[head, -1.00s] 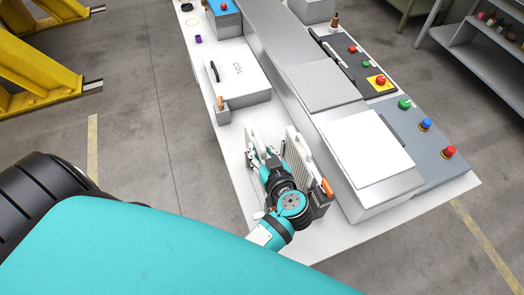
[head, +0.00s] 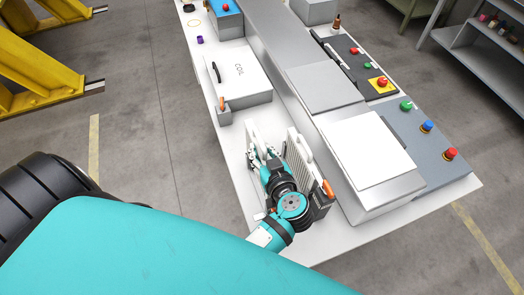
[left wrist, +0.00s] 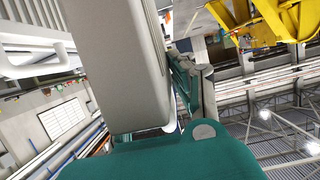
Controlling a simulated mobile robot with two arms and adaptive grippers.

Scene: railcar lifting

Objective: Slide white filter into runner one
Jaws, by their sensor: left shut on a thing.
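My left gripper (head: 266,163) is low over the white table, shut on an upright white panel, which I take to be the white filter (head: 253,138). In the left wrist view a pale block (left wrist: 130,65) fills the near middle, close against my teal gripper parts. To the right of the gripper in the head view, a second white slatted piece (head: 298,148) stands in a dark grey housing (head: 321,206) with an orange handle (head: 328,188). The lower edge of the held panel is hidden by the gripper. I cannot tell which part is runner one. My right gripper is not in view.
A white box marked COL (head: 240,75) lies farther back, with a small grey holder (head: 223,115) beside it. A grey machine with a white top (head: 365,148) and a button panel (head: 420,130) stand to the right. The table's near right part is clear.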

